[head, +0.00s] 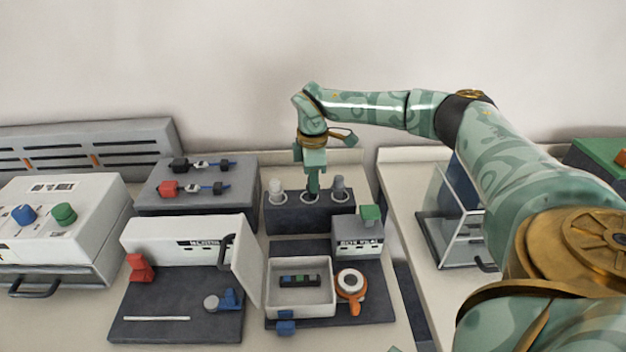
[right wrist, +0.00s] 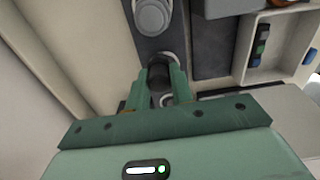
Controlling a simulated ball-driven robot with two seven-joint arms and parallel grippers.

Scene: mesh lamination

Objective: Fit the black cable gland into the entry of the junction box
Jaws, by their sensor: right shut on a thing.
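My right gripper (head: 313,188) is over the middle place of a dark holder block (head: 290,222). In the right wrist view its two fingers (right wrist: 160,82) are shut on the black cable gland (right wrist: 159,76), which the fingers partly cover. In the head view the gland is hidden by the gripper. The junction box, an open light grey box (head: 271,307) with a small terminal strip (head: 299,280) inside, sits in front of the holder. Its wall also shows in the right wrist view (right wrist: 244,62). I cannot make out its entry. My left gripper is not in view.
A whitish gland (head: 275,186) and a grey gland (head: 338,184) stand either side of my gripper. A grey box with a green block (head: 371,213) is close at right. An orange-ringed round part (head: 350,283) is beside the junction box. An open white lid (head: 246,273) stands left.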

